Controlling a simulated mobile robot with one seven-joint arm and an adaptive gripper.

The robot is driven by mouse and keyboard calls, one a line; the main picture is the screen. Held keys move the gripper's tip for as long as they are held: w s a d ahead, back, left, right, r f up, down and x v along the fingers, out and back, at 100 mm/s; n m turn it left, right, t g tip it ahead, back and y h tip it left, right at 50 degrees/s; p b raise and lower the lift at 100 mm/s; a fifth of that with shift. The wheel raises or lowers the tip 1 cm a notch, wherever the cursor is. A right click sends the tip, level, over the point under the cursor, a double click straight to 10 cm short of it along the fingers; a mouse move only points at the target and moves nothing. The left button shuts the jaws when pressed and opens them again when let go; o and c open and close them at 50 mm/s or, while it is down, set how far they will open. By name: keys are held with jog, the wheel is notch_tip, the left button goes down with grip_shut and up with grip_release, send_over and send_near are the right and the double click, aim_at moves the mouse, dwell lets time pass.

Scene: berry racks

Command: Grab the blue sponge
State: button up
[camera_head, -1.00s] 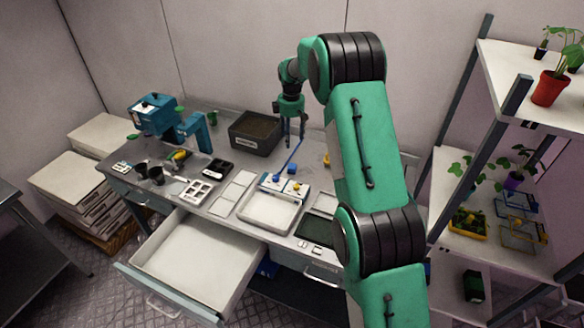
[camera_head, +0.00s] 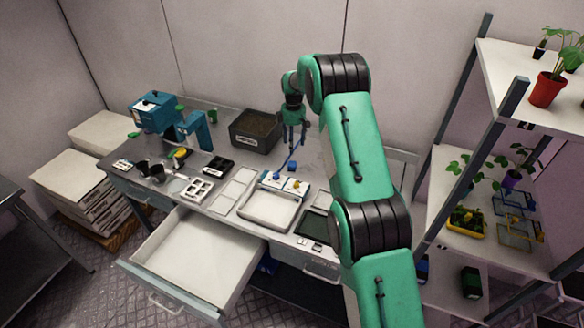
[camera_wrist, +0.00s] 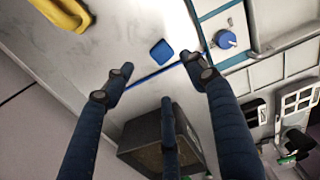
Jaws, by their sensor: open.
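The blue sponge (camera_wrist: 161,52) is a small rounded block lying on the table, just ahead of my fingertips in the wrist view. It also shows in the head view as a small blue block (camera_head: 292,166), below my gripper (camera_head: 293,138). In the wrist view my gripper (camera_wrist: 160,78) has its fingers spread apart with nothing between them. It is above the table and not touching the sponge. A thin blue strip (camera_wrist: 152,76) runs along the table close beside the sponge.
A dark grey bin (camera_head: 256,132) stands behind and left of the gripper. A white tray (camera_head: 268,210) with blue and yellow knobs behind it lies in front. A yellow object (camera_wrist: 64,12) is at the upper left of the wrist view. An open drawer (camera_head: 200,255) juts out below.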

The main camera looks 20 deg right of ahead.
aim_at(293, 164)
notch_tip(293, 164, down, 8)
jog(key=shift+r, duration=0.1)
dwell(0.6)
jog(key=shift+f, duration=2.65)
jog(key=c, duration=0.8)
